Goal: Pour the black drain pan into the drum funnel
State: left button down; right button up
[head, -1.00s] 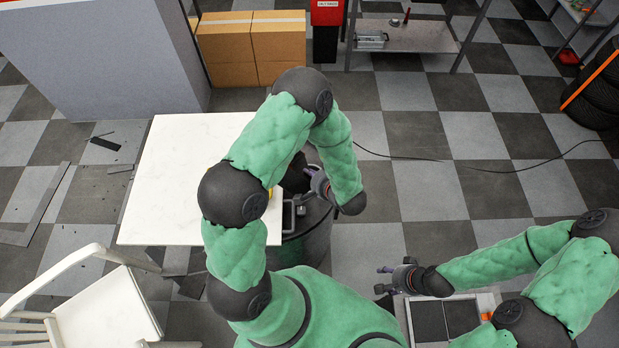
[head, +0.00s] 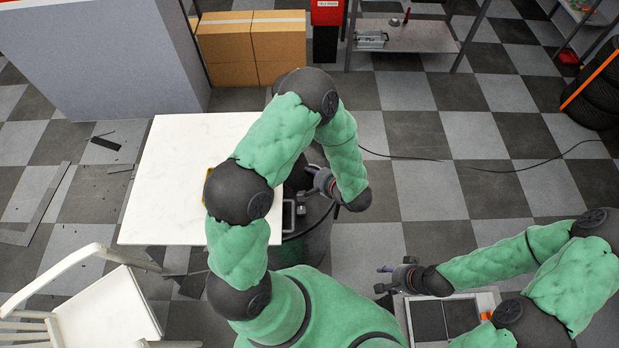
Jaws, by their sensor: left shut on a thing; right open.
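The dark drum (head: 318,240) stands beside the right edge of the white table, partly hidden by my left arm. A black, grey-edged fitting (head: 289,216) shows at its top left; I cannot tell if it is part of the funnel. My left gripper (head: 314,181) is above the drum, pointing left, and is shut on a dark thing (head: 297,176) that appears to be the black drain pan. Most of the pan is hidden behind my arm, so its tilt and contents cannot be told. My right gripper (head: 382,279) is open and empty at the lower right, away from the drum.
The white table (head: 170,180) is mostly bare; a yellow thing (head: 207,186) peeks out beside my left arm. A white chair (head: 105,305) stands at lower left. A grey case (head: 398,305) lies below my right gripper. A black cable (head: 400,158) crosses the open floor.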

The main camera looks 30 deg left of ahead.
pick_arm(q)
jog(key=shift+w+d, duration=0.15)
jog(key=shift+w, duration=0.1)
jog(key=shift+s, duration=0.1)
jog(key=shift+w+f+g, duration=0.15)
jog(key=shift+w+g, duration=0.05)
jog(key=shift+g, duration=0.1)
jog(key=shift+m+y, duration=0.3)
jog(key=shift+w+d+f+b, duration=0.1)
jog(key=shift+w+f+b, duration=0.1)
jog(key=shift+b, duration=0.2)
jog(key=shift+s+f, duration=0.1)
jog(key=shift+s, duration=0.05)
jog(key=shift+w+d+m+g, duration=0.1)
jog(key=shift+w+m+g, duration=0.2)
jog(key=shift+g, duration=0.1)
